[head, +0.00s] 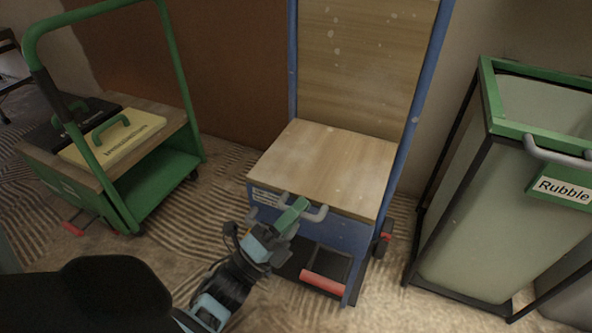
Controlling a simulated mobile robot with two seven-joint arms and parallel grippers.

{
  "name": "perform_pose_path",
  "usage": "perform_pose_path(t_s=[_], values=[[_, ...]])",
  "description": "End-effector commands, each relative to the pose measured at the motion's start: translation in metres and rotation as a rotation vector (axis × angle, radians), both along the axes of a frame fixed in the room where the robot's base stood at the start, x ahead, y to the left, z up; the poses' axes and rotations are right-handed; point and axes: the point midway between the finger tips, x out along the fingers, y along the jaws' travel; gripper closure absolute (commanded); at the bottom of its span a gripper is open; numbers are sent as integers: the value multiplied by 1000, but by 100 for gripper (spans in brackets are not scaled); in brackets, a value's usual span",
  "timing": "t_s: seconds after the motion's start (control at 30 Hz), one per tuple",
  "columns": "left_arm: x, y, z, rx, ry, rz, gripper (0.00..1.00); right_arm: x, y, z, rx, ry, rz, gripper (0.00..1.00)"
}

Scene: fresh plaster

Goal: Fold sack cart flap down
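The sack cart has a blue frame (421,82) with a tall wooden back panel (362,55), standing near the wall at the centre. Its wooden flap (328,165) sticks out roughly level from the foot of the panel, above a blue front (335,232). A grey U-shaped handle (318,214) sits at the flap's front edge. My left gripper (291,215) reaches up from below, its green-tipped end overlapping the handle's left part. I cannot tell whether its fingers are closed around the bar. My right gripper is not in view.
A red bar (323,283) lies low at the cart's front. A green trolley (160,190) carrying a black case and a yellow case (113,136) stands left. A green-rimmed bin (470,205) labelled Rubble stands close on the right. Ridged floor lies open between trolley and cart.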

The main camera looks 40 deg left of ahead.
Motion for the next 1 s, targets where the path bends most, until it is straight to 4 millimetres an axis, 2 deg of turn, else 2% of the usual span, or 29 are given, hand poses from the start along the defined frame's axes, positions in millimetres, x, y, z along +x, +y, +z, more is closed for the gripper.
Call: perform_pose_path(t_s=[0.03,0.07,0.73,0.87,1.0], values=[[-1,-1,-10,-5,28,0,81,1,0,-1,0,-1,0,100],[-1,-1,-10,-5,28,0,79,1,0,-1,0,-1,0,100],[-2,0,-10,-3,26,3,79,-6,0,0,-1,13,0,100],[-12,2,-15,-4,26,4,79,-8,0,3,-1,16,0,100],[-32,5,-24,-5,25,3,79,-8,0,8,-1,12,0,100]])
